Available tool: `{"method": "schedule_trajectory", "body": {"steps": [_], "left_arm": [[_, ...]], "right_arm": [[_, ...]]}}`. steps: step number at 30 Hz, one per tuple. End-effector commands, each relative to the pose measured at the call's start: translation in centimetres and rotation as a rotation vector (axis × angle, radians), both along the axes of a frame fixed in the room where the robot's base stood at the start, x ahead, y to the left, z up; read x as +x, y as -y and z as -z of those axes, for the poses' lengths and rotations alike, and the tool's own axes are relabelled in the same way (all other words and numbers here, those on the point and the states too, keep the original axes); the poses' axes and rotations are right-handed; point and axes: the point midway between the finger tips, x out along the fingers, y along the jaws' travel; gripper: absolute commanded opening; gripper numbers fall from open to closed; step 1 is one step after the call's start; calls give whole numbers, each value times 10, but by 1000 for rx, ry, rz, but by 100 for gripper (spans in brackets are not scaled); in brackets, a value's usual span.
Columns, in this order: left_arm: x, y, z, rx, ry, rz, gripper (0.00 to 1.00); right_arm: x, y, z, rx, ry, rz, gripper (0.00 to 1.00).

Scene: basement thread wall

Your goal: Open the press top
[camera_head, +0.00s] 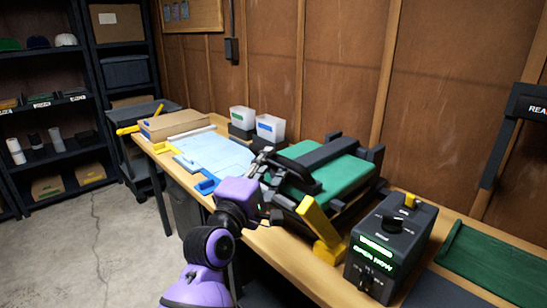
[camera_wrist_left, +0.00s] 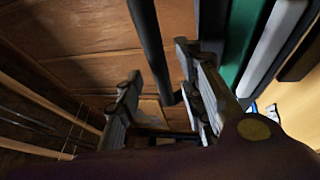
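The press (camera_head: 345,178) stands on the workbench, with a green top and dark bars across it. The top looks lowered, lying nearly flat with a slight tilt. My left gripper (camera_head: 262,168) is at the press's left front edge, beside a dark bar, and partly covers that edge. In the left wrist view its two fingers (camera_wrist_left: 165,105) stand apart, with a dark bar (camera_wrist_left: 153,45) running down between them. I cannot tell whether either finger touches the bar. The green side of the press (camera_wrist_left: 238,45) shows right of the fingers. My right gripper is not in view.
A yellow lever (camera_head: 318,225) sits at the press's front corner. A black control box (camera_head: 390,245) with lit green text stands to the right, near a green mat (camera_head: 490,262). White bins (camera_head: 270,127), blue-white sheets (camera_head: 215,155) and a cardboard box (camera_head: 175,124) lie left.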

Motion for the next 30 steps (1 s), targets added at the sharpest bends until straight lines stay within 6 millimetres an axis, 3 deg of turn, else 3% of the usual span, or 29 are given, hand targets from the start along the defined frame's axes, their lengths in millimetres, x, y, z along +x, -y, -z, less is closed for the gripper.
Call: {"method": "schedule_trajectory", "body": {"steps": [6,17,26,30], "left_arm": [[27,11,-5,2,0,-1,36],[34,13,-6,3,0,-1,36],[33,13,-6,3,0,-1,0],[33,13,-6,3,1,-2,0]], "right_arm": [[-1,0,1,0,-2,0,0],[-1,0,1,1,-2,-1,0],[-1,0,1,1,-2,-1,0],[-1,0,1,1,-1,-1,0]]}}
